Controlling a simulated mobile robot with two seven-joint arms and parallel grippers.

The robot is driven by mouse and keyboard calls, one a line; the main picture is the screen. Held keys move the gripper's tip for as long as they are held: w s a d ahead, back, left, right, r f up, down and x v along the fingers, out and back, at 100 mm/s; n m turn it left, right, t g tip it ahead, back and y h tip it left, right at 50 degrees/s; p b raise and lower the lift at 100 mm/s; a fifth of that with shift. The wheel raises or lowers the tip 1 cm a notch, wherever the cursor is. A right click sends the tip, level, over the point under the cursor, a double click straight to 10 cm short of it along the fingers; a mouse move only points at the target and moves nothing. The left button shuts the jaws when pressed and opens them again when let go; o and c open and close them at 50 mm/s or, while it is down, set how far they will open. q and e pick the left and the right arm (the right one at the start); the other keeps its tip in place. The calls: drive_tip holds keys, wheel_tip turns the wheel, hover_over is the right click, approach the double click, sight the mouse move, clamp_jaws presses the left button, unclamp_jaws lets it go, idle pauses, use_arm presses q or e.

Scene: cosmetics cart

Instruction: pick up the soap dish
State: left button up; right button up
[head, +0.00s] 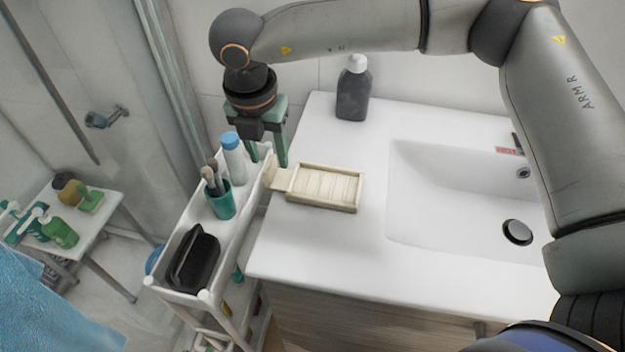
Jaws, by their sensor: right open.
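The soap dish (325,187) is a pale cream, slatted rectangular tray with a narrower tab at its left end. It lies flat on the white washbasin counter, close to the left edge, with the tab reaching toward the cart. I cannot tell whether the fingertips touch the tab. My left gripper is not in view.
A white cart (248,190) stands left of the counter (330,255), holding a white bottle with a blue cap (233,158), a teal brush cup (220,199) and a black case (194,257). A dark bottle (353,92) stands behind the dish. The sink (450,195) is at right.

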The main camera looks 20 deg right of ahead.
sight(269, 162)
drive_tip(key=f, duration=0.3)
drive_tip(key=shift+w+f, duration=0.25)
drive_tip(key=shift+w, duration=0.1)
clamp_jaws()
idle(0.4)
